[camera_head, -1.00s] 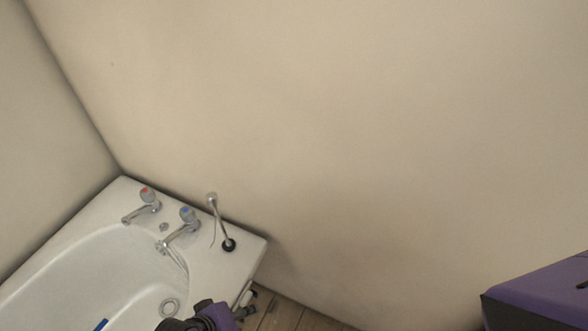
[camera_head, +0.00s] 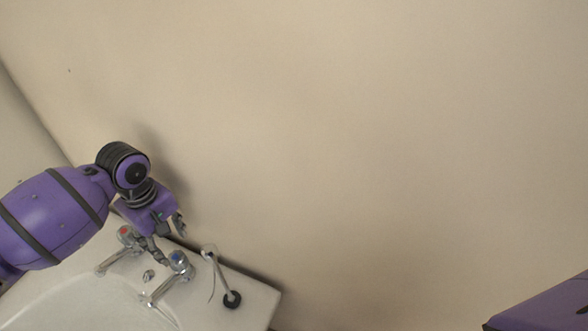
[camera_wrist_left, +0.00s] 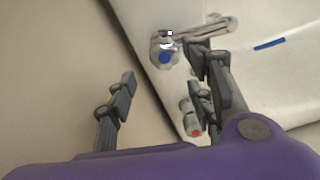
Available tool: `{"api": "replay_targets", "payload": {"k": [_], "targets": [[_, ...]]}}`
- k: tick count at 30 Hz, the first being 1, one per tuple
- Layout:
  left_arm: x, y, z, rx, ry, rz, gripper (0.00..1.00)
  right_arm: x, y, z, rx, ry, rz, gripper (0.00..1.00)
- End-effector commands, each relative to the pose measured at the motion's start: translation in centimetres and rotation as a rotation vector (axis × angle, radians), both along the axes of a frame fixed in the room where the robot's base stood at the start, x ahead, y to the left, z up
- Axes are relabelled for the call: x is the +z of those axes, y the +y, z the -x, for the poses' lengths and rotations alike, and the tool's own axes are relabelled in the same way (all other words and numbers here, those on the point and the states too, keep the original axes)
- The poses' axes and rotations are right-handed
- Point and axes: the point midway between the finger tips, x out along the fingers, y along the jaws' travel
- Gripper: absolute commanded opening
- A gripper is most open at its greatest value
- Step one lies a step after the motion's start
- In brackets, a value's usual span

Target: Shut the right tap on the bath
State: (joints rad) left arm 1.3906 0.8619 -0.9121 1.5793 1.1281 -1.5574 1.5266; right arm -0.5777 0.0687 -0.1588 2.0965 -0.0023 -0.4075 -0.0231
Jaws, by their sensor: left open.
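The right tap (camera_head: 178,266) on the bath is chrome with a blue-marked knob and a spout pointing down-left. It also shows in the left wrist view (camera_wrist_left: 165,55), ahead of the fingers. The left tap (camera_head: 124,238) has a red mark; its knob is partly behind my gripper and shows low in the left wrist view (camera_wrist_left: 192,125). My left gripper (camera_head: 172,243) is open and empty, just up-left of the blue knob. In the wrist view its fingers are spread wide, and the blue knob lies beyond and between them. I cannot tell if any finger touches it. My right gripper is not in view.
The white bath rim (camera_head: 250,306) carries both taps. The beige wall (camera_head: 380,130) is close behind my gripper. A blue strip (camera_wrist_left: 270,44) lies in the bath.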

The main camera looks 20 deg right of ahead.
Motion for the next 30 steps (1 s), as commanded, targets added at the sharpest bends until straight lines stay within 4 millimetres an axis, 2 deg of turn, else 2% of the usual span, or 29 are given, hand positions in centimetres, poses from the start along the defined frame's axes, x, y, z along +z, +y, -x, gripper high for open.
{"api": "replay_targets", "payload": {"k": [6, 15, 19, 26, 27, 30], "targets": [[-2.7, 0.1, 0.1, 0.002, 0.004, -0.002, 0.48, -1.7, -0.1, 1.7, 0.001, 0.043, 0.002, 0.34], [-6.9, 0.0, 0.0, 0.0, 0.001, -0.001, 0.48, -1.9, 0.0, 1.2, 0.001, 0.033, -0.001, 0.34], [-7.6, 0.0, 0.0, 0.0, 0.0, -0.001, 0.48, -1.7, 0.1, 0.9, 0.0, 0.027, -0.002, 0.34], [-7.7, 0.0, 0.0, -0.001, -0.001, -0.001, 0.48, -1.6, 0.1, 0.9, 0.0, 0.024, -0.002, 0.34], [-7.7, 0.0, 0.0, -0.001, -0.001, -0.001, 0.47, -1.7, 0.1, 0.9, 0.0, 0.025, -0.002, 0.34], [-7.7, 0.0, 0.0, -0.001, -0.001, -0.001, 0.34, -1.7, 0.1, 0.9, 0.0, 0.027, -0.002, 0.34]]}}
